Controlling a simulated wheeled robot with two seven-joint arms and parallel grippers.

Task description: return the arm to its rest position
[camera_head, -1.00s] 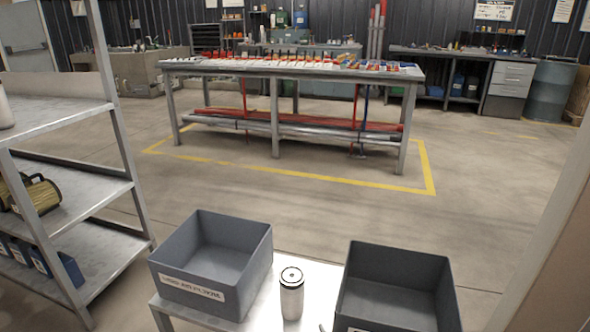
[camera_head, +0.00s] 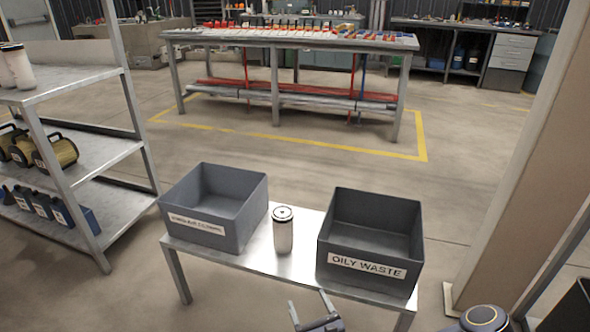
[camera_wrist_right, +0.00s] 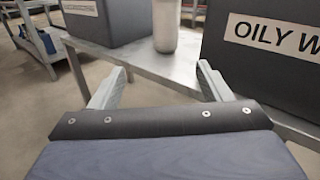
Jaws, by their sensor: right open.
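My right gripper (camera_head: 312,308) is at the bottom of the head view, just in front of the near edge of the metal table (camera_head: 268,252). In the right wrist view its two fingers (camera_wrist_right: 162,82) are spread apart with nothing between them. My left gripper is not in view.
A grey bin (camera_head: 215,210) stands left of the canister and the grey "OILY WASTE" bin (camera_head: 368,264) right of it. A metal shelf (camera_head: 95,160) with canisters and reels is at left, a pillar (camera_head: 530,170) at right. Open floor lies behind the table, before a long workbench (camera_head: 290,40).

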